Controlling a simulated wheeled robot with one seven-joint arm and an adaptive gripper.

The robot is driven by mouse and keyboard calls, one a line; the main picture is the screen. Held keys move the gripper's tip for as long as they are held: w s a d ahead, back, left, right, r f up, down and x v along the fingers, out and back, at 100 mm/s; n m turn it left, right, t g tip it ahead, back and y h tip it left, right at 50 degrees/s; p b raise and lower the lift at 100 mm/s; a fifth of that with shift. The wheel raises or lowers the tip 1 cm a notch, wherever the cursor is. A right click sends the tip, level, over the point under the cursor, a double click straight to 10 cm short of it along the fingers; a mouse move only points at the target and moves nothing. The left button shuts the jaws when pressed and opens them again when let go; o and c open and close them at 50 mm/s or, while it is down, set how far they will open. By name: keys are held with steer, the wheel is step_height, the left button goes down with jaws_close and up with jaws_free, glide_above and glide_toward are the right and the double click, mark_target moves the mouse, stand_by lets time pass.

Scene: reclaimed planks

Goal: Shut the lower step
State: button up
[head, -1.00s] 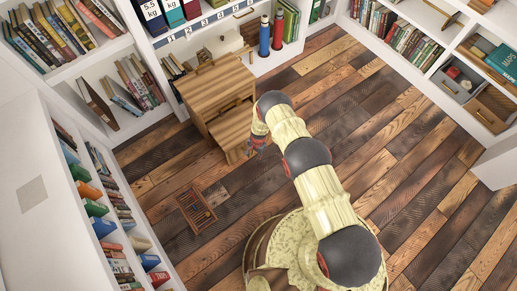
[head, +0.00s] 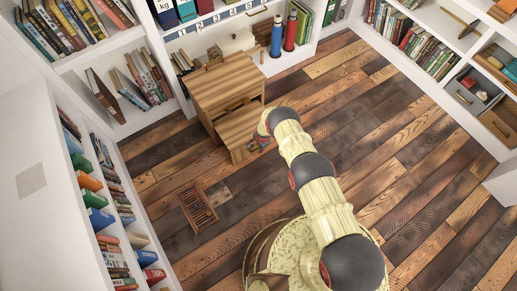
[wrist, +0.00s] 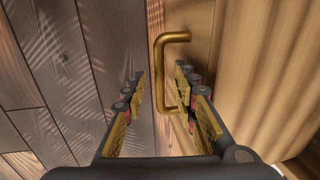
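The wooden step unit (head: 222,84) stands on the plank floor against the shelves in the head view. Its lower step (head: 240,123) sticks out from under the top toward my arm. My gripper (head: 259,142) is low beside the front of that step, partly hidden by my own arm. In the wrist view my gripper (wrist: 160,85) is open, with its two fingers apart. A brass handle (wrist: 158,65) on a pale wooden front (wrist: 250,60) shows between and beyond the fingertips, nearer the right finger. The right finger hides part of its lower end. I cannot tell whether they touch.
A small slatted wooden item (head: 198,207) lies on the floor left of my base. A blue bottle (head: 277,35) and a red bottle (head: 290,30) stand behind the step unit. Bookshelves line the left and back. The floor to the right is clear.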

steer(key=shift+c, duration=1)
jaws_close()
